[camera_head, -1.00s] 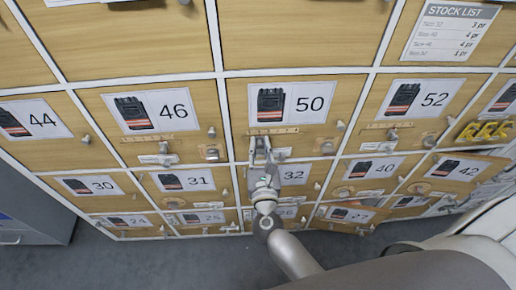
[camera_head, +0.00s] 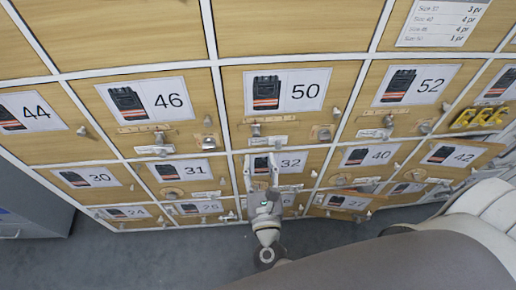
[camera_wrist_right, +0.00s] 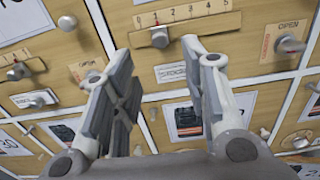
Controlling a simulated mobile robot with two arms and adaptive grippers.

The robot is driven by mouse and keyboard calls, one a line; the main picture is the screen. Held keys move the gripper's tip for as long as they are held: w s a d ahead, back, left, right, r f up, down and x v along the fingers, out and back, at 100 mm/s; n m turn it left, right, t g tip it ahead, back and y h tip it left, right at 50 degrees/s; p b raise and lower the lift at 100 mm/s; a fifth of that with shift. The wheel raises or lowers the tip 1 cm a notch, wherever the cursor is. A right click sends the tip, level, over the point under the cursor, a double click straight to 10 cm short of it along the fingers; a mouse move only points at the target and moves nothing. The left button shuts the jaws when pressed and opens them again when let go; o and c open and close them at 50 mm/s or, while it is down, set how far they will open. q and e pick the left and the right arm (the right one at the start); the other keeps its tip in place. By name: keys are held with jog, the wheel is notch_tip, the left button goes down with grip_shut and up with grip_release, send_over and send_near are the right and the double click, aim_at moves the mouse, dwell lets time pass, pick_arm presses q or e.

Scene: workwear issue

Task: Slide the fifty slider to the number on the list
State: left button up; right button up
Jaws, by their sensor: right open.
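The door numbered 50 (camera_head: 305,92) is in the middle of the head view. Its slider knob (camera_head: 256,129) sits at the left end of a scale strip (camera_head: 285,120). My right gripper (camera_head: 261,160) is open and empty, below the knob and in front of the door numbered 32. In the wrist view its fingers (camera_wrist_right: 158,72) are apart, clear of the knob. The stock list (camera_head: 443,22) is partly cut off; its lowest line seems to read 1 pr for size 50.
Neighbouring doors 46 (camera_head: 168,101) and 52 (camera_head: 432,85) have similar sliders and knobs. A turn latch (camera_head: 323,133) is right of the 50 slider. Yellow items (camera_head: 480,116) are at the right. Door 27 (camera_head: 343,202) stands ajar. Grey floor (camera_head: 180,262) lies below.

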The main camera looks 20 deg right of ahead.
jog(key=v, duration=0.2)
jog(key=shift+s, duration=0.3)
jog(key=shift+a, duration=0.1)
jog(key=s+a+f+n+g+y, duration=0.1)
jog(key=s+f+n+g+y, duration=0.15)
jog(key=f+n, duration=0.7)
jog(key=s+a+f+n+g+y, duration=0.1)
jog(key=s+f+n+g+y, duration=0.15)
jog(key=f+n, duration=0.7)
jog(key=s+a+f+n+g+y, duration=0.1)
jog(key=s+f+n+g+y, duration=0.15)
jog(key=f+n, duration=0.65)
jog(key=s+d+f+n+g+h, duration=0.1)
jog(key=s+d+f+n+g, duration=0.3)
jog(key=s+f, duration=0.6)
jog(key=s+d+f+n+g+h, duration=0.1)
jog(key=s+d+f+n+g, duration=0.4)
jog(key=s, duration=0.8)
jog(key=d+f+n, duration=0.3)
jog(key=f+n, duration=0.1)
jog(key=shift+s+d+f+n, duration=0.2)
jog(key=shift+f+n, duration=0.2)
jog(key=shift+h, duration=0.25)
